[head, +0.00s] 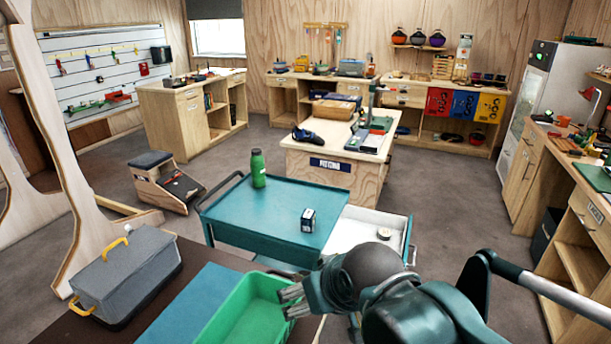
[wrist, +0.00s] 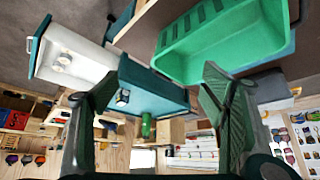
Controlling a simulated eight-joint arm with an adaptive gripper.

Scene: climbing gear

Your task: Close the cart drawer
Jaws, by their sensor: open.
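The teal cart (head: 265,212) stands in the middle of the floor in the head view; it also shows in the wrist view (wrist: 158,90), turned over. Its drawer (head: 352,228) is pulled out to the right, with a pale inside and a teal front edge; in the wrist view the drawer (wrist: 85,48) extends toward upper left. My gripper (head: 291,302) is in front of the cart, above the green bin's right side, apart from the drawer. Its fingers (wrist: 158,95) are spread and empty in the wrist view.
The green bin (head: 245,310) and a grey toolbox (head: 128,268) sit on the near table. A wooden island (head: 335,175) is behind the cart. Floor right of the drawer is clear.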

